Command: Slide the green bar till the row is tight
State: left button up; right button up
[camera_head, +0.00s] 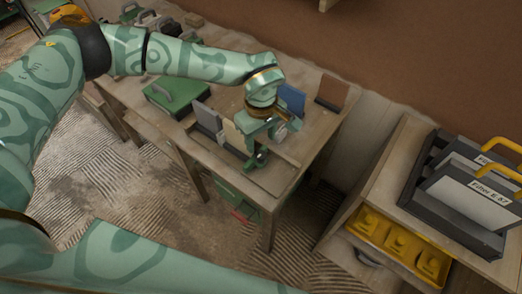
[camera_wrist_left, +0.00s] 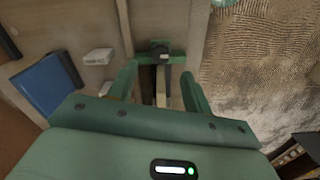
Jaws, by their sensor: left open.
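My left gripper (camera_head: 262,147) is open, low over the near right part of the wooden table, pointing down. In the left wrist view its two green fingers (camera_wrist_left: 160,73) stand apart, on either side of thin upright panels seen edge-on. A green bar (camera_wrist_left: 174,60) with a dark knob lies across, close to the fingertips; I cannot tell whether they touch it. In the head view a grey panel (camera_head: 206,115) and a cream panel (camera_head: 234,136) stand left of the gripper, with a gap showing between them. The gripper partly hides the row. My right gripper is out of view.
A blue panel (camera_head: 291,99) and a brown panel (camera_head: 331,91) stand behind the gripper. A green case (camera_head: 176,94) sits further left on the table (camera_head: 311,132). A cabinet with a yellow tray (camera_head: 372,226) stands right. Small white blocks (camera_wrist_left: 98,56) lie near the blue panel.

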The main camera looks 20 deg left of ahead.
aim_at(260, 153)
pick_arm(q)
notch_tip(260, 153, down, 6)
jog(key=shift+f+b, duration=0.1)
jog(key=shift+b, duration=0.35)
grip_shut()
jog(key=c, duration=1.1)
grip_release()
jog(key=shift+a+r+p, duration=0.15)
jog(key=shift+r+p, duration=0.1)
jog(key=shift+p, duration=0.2)
jog(key=c, duration=1.1)
grip_release()
jog(key=shift+f, duration=0.15)
grip_release()
